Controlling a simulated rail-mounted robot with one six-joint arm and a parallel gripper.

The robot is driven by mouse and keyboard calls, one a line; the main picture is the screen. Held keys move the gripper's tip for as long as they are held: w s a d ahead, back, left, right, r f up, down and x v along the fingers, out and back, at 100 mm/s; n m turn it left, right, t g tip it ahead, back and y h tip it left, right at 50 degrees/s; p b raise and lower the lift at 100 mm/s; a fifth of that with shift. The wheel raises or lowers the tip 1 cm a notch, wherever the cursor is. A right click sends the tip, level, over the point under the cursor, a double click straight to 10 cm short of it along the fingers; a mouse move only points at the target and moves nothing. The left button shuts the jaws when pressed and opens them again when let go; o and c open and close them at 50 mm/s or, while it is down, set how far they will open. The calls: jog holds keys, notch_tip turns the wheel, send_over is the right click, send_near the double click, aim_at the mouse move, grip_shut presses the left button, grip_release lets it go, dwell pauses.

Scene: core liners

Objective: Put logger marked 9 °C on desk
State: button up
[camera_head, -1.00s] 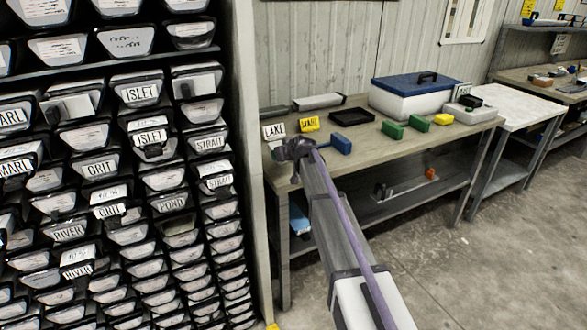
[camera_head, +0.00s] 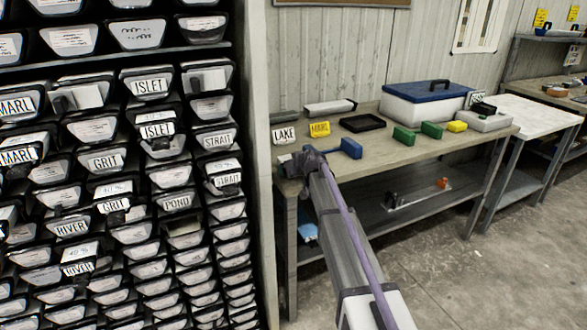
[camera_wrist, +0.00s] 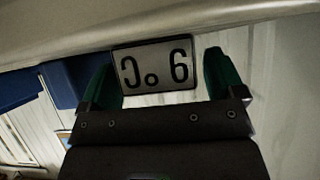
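In the wrist view a white plate with a black border (camera_wrist: 154,64) bears a digit and °C, seen upside down. The digit's way up leaves 6 or 9 hard to settle. The plate lies between the green fingertips of my gripper (camera_wrist: 162,78), its left edge close to one finger, with a narrow gap at the other. Whether the fingers grip it is unclear. In the head view my gripper (camera_head: 309,161) is low at the near left end of the desk (camera_head: 420,155). A small white piece (camera_head: 283,158) shows beside it; its text is unreadable there.
A rack of labelled core liners (camera_head: 120,170) fills the left.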

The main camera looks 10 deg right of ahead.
jog(key=shift+r, duration=0.1)
jog(key=shift+s+r+p, duration=0.15)
jog(key=shift+r+p, duration=0.1)
jog(key=shift+p, duration=0.1)
jog(key=p+v, duration=0.6)
jog(key=v, duration=0.5)
jog(key=shift+s, duration=0.25)
jog(key=s+a+f+m+g+h, duration=0.1)
jog(key=s+f+g, duration=0.25)
jog(key=s, duration=0.85)
jog(key=s+f+m+g+h, duration=0.15)
jog(key=s+g, duration=0.25)
jog(key=s, duration=0.9)
jog(key=s+a+f+m+g+h, duration=0.1)
jog(key=s+f+g, duration=0.25)
jog(key=s, duration=0.85)
notch_tip(320, 180, up, 6)
jog(key=p, duration=0.5)
notch_tip(320, 180, down, 64)
jog(key=b, duration=6.3)
jog(key=shift+d+b, duration=0.25)
jog(key=shift+b, duration=0.1)
